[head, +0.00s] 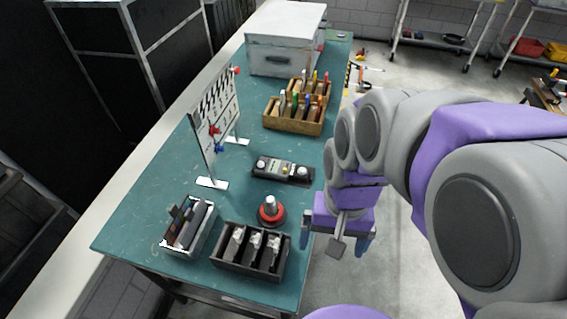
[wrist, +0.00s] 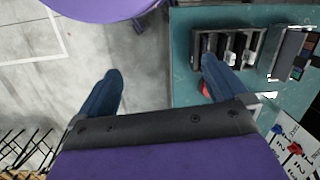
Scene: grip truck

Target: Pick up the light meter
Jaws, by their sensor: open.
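A dark device with pale round ends and a small yellowish patch (head: 283,169) lies flat near the right edge of the green bench top (head: 150,215); it may be the light meter, but I cannot tell for sure. My gripper (head: 336,238) points down, open and empty, just off the bench's right edge and nearer to me than that device. In the wrist view my gripper (wrist: 160,78) shows its two blue fingers wide apart. One finger overlaps the bench edge and partly hides a red-based object (wrist: 207,90). The device is not visible in the wrist view.
The red-based object with a metal post (head: 270,212) stands left of my gripper. A black divided box (head: 225,264) and a grey tray (head: 205,238) sit at the near end. A clapper-like board (head: 215,115), wooden boxes (head: 293,127) and a white case (head: 285,45) stand farther back.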

